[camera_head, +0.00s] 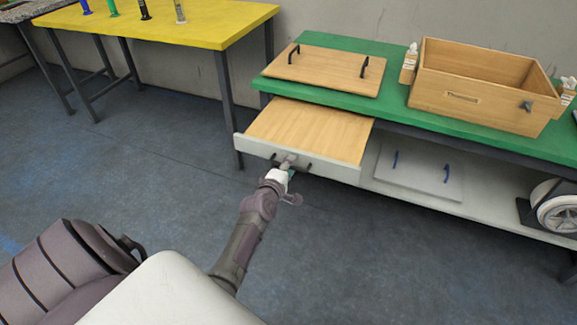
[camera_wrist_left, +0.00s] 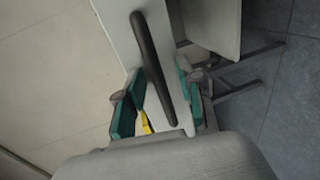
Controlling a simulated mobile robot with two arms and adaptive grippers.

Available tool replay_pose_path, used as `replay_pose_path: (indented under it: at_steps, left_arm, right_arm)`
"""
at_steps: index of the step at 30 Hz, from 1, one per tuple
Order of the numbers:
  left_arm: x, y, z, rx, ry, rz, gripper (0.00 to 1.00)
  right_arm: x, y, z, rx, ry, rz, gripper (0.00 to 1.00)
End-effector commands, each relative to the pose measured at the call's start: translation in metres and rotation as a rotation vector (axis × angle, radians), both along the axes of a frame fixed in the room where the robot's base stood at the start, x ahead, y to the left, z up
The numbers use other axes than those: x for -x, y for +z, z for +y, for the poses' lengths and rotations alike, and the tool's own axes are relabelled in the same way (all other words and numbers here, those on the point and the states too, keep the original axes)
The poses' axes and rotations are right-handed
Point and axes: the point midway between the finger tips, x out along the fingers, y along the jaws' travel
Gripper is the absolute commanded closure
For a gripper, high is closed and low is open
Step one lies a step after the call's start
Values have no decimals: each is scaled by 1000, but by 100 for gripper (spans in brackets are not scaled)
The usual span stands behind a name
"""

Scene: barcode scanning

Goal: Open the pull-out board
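The pull-out board (camera_head: 318,128) is a light wooden panel with a white front. It sticks out from under the green table top at an angle. A dark bar handle (camera_wrist_left: 152,55) is on its front and also shows, partly hidden, in the head view (camera_head: 306,167). My left gripper (camera_head: 285,164) is at the handle. In the left wrist view, its teal fingers (camera_wrist_left: 158,100) stand apart on either side of the handle, with gaps visible, so it is open. Whether any part touches the handle is unclear. My right gripper is not in view.
The green table (camera_head: 393,108) carries a wooden lid (camera_head: 325,70) and an open wooden box (camera_head: 480,100). A grey panel with blue handles (camera_head: 420,172) and a wheel (camera_head: 558,212) are on the lower shelf. A yellow table (camera_head: 190,24) stands behind left. Floor before the board is clear.

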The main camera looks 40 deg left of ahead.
Motion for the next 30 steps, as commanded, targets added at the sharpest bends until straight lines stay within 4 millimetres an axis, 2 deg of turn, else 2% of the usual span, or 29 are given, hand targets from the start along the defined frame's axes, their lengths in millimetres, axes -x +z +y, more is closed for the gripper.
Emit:
replay_pose_path:
  at_steps: [5, 18, 24, 30]
  left_arm:
    - [13, 1, -4, 2, 0, 1, 63]
    - [95, 19, -23, 0, 1, 2, 63]
    - [112, 23, -27, 0, 0, 1, 63]
    - [114, 25, -27, 0, 0, 0, 63]
  right_arm:
    - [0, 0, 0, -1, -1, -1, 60]
    - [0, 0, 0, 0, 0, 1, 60]
    - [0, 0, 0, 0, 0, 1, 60]
    - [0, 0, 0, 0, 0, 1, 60]
